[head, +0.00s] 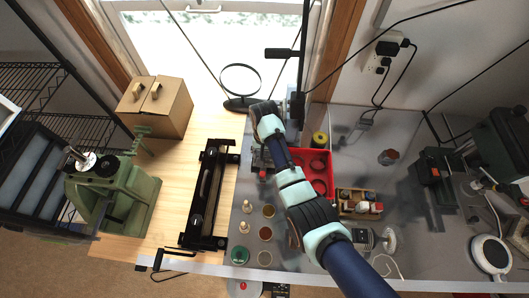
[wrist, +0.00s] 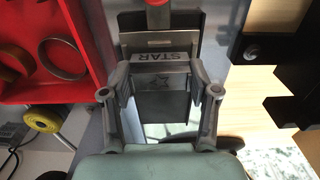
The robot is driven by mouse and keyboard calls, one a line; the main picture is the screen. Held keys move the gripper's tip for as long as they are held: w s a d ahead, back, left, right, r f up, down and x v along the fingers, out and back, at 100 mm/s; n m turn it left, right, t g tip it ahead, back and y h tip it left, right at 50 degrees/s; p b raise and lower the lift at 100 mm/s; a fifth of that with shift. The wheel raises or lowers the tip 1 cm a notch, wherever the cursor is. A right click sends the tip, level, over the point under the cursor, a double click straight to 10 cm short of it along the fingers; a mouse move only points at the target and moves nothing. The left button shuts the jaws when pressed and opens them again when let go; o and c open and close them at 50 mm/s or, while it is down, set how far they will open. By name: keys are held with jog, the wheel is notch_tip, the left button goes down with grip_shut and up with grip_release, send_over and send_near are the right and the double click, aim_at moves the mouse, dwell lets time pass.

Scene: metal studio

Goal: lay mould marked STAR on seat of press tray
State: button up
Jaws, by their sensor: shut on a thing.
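The mould sits between the two fingers. Just beyond it is the press tray (wrist: 186,20), a dark plate with a red knob at its far end. The mould appears over or against the near part of the tray; I cannot tell whether it touches the seat. In the head view the press tray (head: 262,160) shows partly beside my arm, which hides the gripper's fingers and the mould.
A red bin (head: 318,168) with rings stands right of the tray. Small pegs and round pots (head: 265,233) lie toward the front. A wooden box (head: 358,203) of parts stands farther right.

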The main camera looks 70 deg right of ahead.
jog(key=shift+f, duration=0.35)
dwell(0.6)
jog(key=o, duration=1.6)
jog(key=shift+c, duration=0.2)
notch_tip(320, 180, up, 8)
jog(key=shift+f, duration=0.25)
